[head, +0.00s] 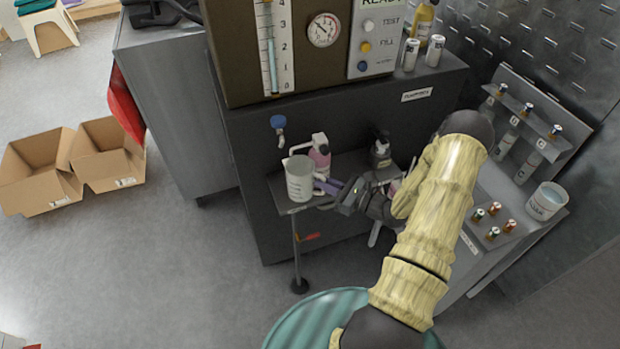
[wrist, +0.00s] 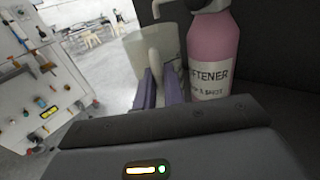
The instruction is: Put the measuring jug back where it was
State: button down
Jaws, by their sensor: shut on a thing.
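The measuring jug (head: 299,180) is a pale, translucent cup, upright at the left end of the small grey shelf (head: 285,207) on the dark machine front. I cannot tell whether its base touches the shelf. My gripper (head: 322,187) comes in from the right, its purple fingers shut on the jug's handle. In the wrist view the fingers (wrist: 160,90) close around the handle, and the jug (wrist: 140,48) stands beyond them. The jug's contents are hidden.
A pink softener bottle (wrist: 213,55) stands close right of the fingers; a dark bottle (head: 380,152) is further right on the shelf. A blue valve (head: 279,123) sits above. A side bench holds a labelled tub (head: 546,202). Open cardboard boxes (head: 40,172) lie on the left floor.

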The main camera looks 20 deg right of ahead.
aim_at(310, 180)
jog(key=shift+w+a, duration=0.2)
jog(key=shift+w, duration=0.05)
jog(key=x, duration=0.2)
jog(key=f+x, duration=0.1)
jog(key=x, duration=0.1)
jog(key=shift+w+a+p, duration=0.25)
jog(key=shift+p, duration=0.15)
jog(key=shift+d+f, duration=0.1)
jog(key=shift+f, duration=0.15)
jog(key=shift+f, duration=0.1)
jog(key=c, duration=1.5)
grip_release()
